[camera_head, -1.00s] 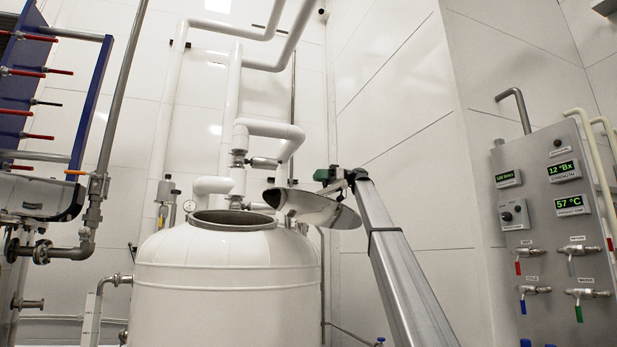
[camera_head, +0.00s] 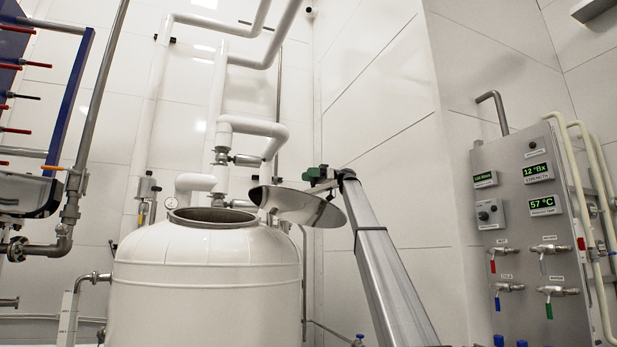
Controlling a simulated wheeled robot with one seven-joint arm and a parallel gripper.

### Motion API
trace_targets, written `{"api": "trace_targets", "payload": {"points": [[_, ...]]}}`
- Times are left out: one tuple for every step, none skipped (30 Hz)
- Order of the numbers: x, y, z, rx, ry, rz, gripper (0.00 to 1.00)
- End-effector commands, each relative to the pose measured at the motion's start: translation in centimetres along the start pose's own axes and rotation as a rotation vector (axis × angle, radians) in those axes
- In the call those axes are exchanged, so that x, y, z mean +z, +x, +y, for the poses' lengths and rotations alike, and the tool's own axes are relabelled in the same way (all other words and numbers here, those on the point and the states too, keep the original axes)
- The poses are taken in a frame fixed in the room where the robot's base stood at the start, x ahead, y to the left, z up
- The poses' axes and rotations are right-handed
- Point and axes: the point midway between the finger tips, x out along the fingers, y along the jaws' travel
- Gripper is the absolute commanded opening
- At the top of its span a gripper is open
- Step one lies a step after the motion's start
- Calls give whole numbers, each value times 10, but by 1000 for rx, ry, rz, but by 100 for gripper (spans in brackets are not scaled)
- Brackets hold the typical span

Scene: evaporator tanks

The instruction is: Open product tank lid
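The product tank (camera_head: 205,275) is a white, domed vessel in the lower left middle, with its round top opening (camera_head: 213,217) uncovered. The lid (camera_head: 298,207), a shiny shallow metal dish, is swung off to the right of the opening and tilted. My gripper (camera_head: 318,178), at the upper end of my grey arm (camera_head: 385,270), is just above the lid's right part. A green piece shows there. The fingers are too small and partly hidden, so I cannot tell whether they touch or hold the lid.
White pipes (camera_head: 262,128) rise behind the tank. A grey control panel (camera_head: 535,225) with displays and several valves stands at the right. A blue-framed rack (camera_head: 70,85) and grey piping are at the left. Open space lies between my arm and the panel.

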Motion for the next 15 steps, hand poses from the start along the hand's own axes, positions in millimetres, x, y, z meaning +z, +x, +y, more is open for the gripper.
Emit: {"api": "trace_targets", "payload": {"points": [[1,0,-4,-7,-1,-3,52],[0,0,-3,-7,-1,-3,52],[0,0,-3,-7,-1,-4,52],[0,0,-3,-7,-1,-4,52],[0,0,-2,-7,-1,-4,52],[0,0,-2,-8,-1,-4,52],[0,0,-2,-8,-1,-4,52],[0,0,-2,-8,-1,-4,52],[-1,0,-2,-8,-1,-4,52],[-1,1,-1,-8,-1,-4,52],[-1,1,-1,-8,-2,-3,52],[-1,1,-1,-8,-2,-3,52],[-1,1,-1,-8,-2,-3,52],[-1,1,-1,-7,-2,-3,52],[-2,1,0,-7,-2,-3,52]]}}
